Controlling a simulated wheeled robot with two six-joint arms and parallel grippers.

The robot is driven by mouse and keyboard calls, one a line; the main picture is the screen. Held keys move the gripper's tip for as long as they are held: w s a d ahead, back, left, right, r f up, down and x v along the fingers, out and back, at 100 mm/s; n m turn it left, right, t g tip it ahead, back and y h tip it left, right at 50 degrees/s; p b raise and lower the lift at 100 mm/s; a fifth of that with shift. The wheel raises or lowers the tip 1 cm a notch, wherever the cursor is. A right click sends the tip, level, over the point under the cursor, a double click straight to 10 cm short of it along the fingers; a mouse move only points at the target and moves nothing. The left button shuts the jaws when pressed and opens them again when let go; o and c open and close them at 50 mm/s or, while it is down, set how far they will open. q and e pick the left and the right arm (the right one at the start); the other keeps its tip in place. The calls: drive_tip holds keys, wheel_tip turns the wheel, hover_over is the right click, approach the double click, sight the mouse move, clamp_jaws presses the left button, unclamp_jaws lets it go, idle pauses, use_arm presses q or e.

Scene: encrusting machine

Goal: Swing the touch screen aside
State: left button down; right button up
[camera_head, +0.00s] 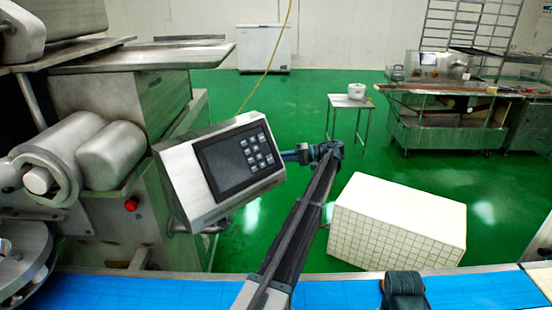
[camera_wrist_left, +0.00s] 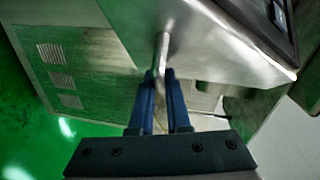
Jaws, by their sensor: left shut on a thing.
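The touch screen (camera_head: 237,160) is a dark panel with several light keys in a tilted metal housing (camera_head: 178,185), beside the large machine at the left. My left gripper (camera_head: 287,156) is at the right edge of this housing. In the left wrist view its two blue fingers (camera_wrist_left: 160,82) are shut on a thin metal handle (camera_wrist_left: 163,48) that sticks out from the housing (camera_wrist_left: 215,50). A dark corner of the screen shows at the top right there. The handle is too small to make out in the head view.
The machine with metal rollers (camera_head: 112,155) and a red button (camera_head: 131,205) stands close at the left. A blue belt (camera_head: 150,291) runs along the front. A white tiled block (camera_head: 398,225) stands right of my arm. Green floor (camera_head: 300,100) is open behind the screen.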

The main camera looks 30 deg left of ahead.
use_arm(q)
drive_tip(key=shift+a, duration=0.15)
use_arm(e)
drive_tip(key=shift+w, duration=0.1)
use_arm(q)
drive_tip(key=c, duration=0.9)
unclamp_jaws()
drive_tip(key=shift+w, duration=0.1)
